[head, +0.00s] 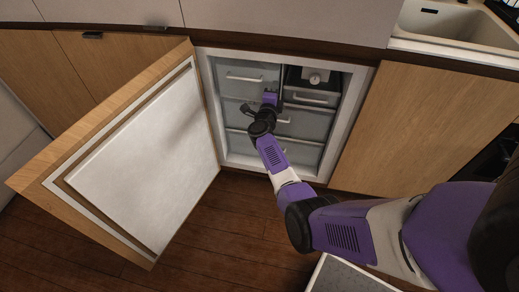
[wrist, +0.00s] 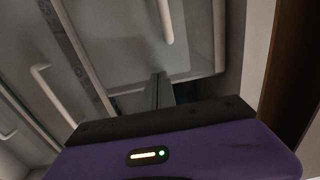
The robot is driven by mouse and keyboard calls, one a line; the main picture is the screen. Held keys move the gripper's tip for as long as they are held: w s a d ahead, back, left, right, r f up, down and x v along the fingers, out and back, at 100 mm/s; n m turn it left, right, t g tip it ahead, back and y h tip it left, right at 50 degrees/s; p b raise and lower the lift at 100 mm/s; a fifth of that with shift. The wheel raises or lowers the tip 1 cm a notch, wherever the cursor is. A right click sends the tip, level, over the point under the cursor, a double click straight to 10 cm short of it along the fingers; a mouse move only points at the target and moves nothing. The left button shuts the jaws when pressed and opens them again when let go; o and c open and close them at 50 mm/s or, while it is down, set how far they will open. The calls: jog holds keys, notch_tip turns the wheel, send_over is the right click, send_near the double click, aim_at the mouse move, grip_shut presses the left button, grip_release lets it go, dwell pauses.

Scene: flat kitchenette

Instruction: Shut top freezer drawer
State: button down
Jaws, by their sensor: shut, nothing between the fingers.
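The freezer compartment (head: 226,158) stands open, with several pale grey drawer fronts with white bar handles inside. An upper left drawer front (head: 248,86) and an upper right drawer (head: 310,103) below a control dial both show; how far either stands out is hard to tell. My gripper (head: 270,98) is shut and empty, at the middle of the upper drawers. In the wrist view, the shut fingers (wrist: 160,90) are close to a drawer front (wrist: 130,40) with a white handle (wrist: 165,20), beside a dark gap. Contact cannot be told. My arm hides part of the lower drawers.
The wood-fronted freezer door (head: 140,160) is swung wide open to the left. A closed wood cabinet (head: 420,125) is to the right, below a counter with a sink (head: 455,25). The dark wood floor (head: 215,235) in front is clear at the left.

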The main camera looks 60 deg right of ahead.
jog(key=b+x, duration=0.1)
jog(key=x, duration=0.2)
jog(key=shift+w+d+r, duration=0.1)
jog(key=shift+d+r, duration=0.05)
jog(key=shift+d+r, duration=0.1)
dwell(0.4)
